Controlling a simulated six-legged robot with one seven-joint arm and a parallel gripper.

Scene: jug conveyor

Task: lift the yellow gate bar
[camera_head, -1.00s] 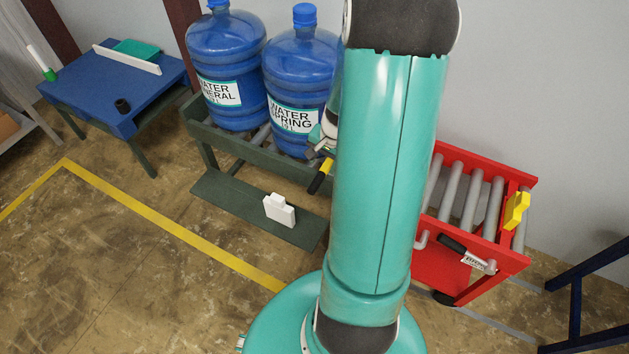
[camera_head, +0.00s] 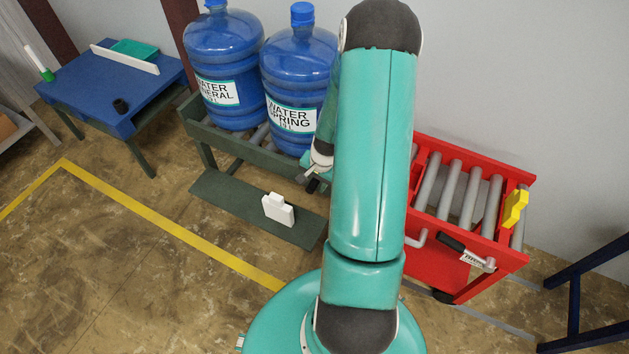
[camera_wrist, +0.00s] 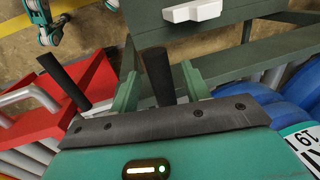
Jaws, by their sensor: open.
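My gripper (camera_head: 309,181) is at the right front end of the green conveyor, just below the Spring jug. In the wrist view its pale green fingers (camera_wrist: 160,78) stand apart. A dark upright grip (camera_wrist: 155,72) shows between them. It looks like the black end of the gate bar, but I cannot tell if the fingers touch it. The bar's yellow part does not show at my gripper now; my arm and gripper appear to hide it.
Two blue water jugs (camera_head: 225,75) (camera_head: 297,85) stand on the green conveyor (camera_head: 215,135). A white block (camera_head: 278,211) sits on its lower board. The red roller cart (camera_head: 470,207) with a yellow piece (camera_head: 515,208) is to the right. A blue table (camera_head: 85,90) stands left.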

